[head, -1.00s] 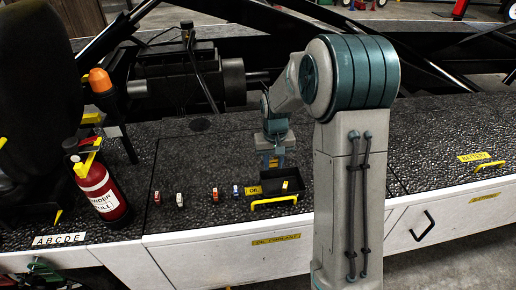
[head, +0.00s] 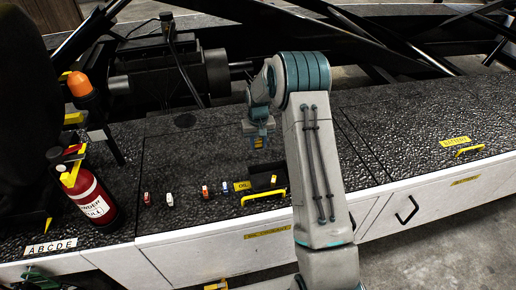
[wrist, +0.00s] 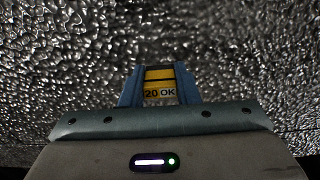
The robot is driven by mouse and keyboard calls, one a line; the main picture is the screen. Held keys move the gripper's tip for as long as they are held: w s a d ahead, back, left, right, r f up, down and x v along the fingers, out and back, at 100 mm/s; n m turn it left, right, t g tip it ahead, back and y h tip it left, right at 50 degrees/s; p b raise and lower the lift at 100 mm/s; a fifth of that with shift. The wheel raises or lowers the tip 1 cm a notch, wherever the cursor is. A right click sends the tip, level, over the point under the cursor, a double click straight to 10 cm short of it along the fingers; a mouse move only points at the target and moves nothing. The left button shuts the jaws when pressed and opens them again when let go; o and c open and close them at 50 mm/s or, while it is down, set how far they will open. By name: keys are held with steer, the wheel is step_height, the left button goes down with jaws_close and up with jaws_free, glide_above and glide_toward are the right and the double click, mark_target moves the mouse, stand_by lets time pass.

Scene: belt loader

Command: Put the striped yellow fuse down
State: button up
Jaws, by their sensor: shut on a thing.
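The striped yellow fuse (wrist: 160,82), yellow with dark bands and a label reading "20 OK", is between the two blue fingers of my gripper (wrist: 159,88) in the wrist view. My gripper is shut on it. In the head view my gripper (head: 259,141) is over the dark textured deck, behind the black tray (head: 258,180), with a bit of yellow showing between its fingers. Only dark textured surface shows around the fuse in the wrist view. I cannot tell whether the fuse touches the deck.
Several small fuses stand in a row left of the tray, including a red one (head: 147,198), a white one (head: 169,199) and a blue one (head: 225,187). A yellow handle (head: 263,196) is at the tray's front. A fire extinguisher (head: 94,202) stands left. The deck (head: 195,150) behind the row is clear.

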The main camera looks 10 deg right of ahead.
mark_target(258, 156)
steer(key=shift+w+f+p, duration=0.1)
steer(key=shift+f+p, duration=0.4)
steer(key=shift+f, duration=1.7)
steer(key=o, duration=0.9)
steer(key=shift+o, duration=0.2)
